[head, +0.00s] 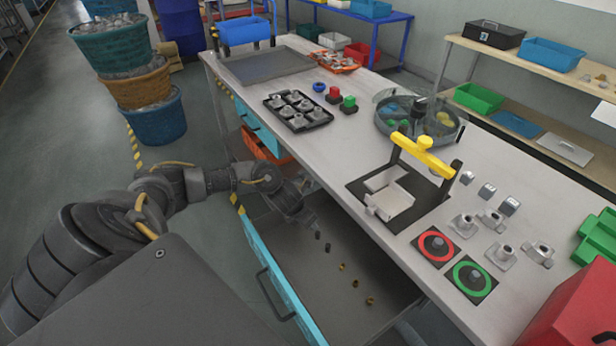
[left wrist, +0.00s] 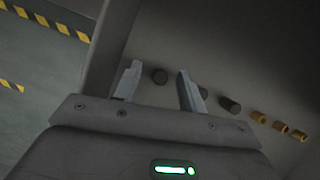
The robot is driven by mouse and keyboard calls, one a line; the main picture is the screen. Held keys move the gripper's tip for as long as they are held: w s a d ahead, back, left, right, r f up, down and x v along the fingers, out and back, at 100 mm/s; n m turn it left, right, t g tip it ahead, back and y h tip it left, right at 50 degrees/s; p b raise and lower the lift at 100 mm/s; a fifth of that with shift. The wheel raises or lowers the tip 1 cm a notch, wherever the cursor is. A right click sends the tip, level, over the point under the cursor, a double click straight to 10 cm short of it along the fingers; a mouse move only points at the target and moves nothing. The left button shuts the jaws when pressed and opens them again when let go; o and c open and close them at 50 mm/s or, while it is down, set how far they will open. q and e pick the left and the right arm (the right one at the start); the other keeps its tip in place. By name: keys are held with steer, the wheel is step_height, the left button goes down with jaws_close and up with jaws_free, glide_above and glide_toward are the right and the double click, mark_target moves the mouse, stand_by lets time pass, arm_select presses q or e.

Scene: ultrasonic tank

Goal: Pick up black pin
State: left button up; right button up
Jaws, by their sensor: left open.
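Black pins stand in a row in the open drawer (head: 300,270). In the left wrist view, one black pin (left wrist: 160,76) lies between the fingertips of my left gripper (left wrist: 157,76), with space on both sides. A second black pin (left wrist: 203,93) is just right of the right finger and partly hidden by it. A third black pin (left wrist: 230,104) is further right. Two black pins (head: 327,247) show in the head view, beside my left gripper (head: 312,222), which is open, empty and reaching down into the drawer. My right gripper is not in view.
Several brass pins (head: 355,283) continue the row towards the drawer's near end. The drawer's blue front (head: 280,282) with its handle is on the left, and the workbench edge (head: 345,205) overhangs on the right. A black tray (head: 297,110) of metal parts stands on the bench.

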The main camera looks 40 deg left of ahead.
arm_select(q)
steer(key=shift+c, duration=0.3)
jaws_close()
steer(key=shift+r, duration=0.1)
steer(key=shift+r, duration=0.4)
step_height(320, 180, up, 2)
steer(key=shift+r, duration=0.25)
steer(key=s+a+r+b, duration=0.1)
steer(key=s+a+r, duration=0.1)
steer(key=s+r, duration=0.3)
steer(key=s+a+r+b, duration=0.2)
steer(key=s+a+r, duration=0.1)
steer(key=s, duration=0.5)
steer(key=shift+a+r, duration=0.35)
steer(key=shift+r, duration=0.55)
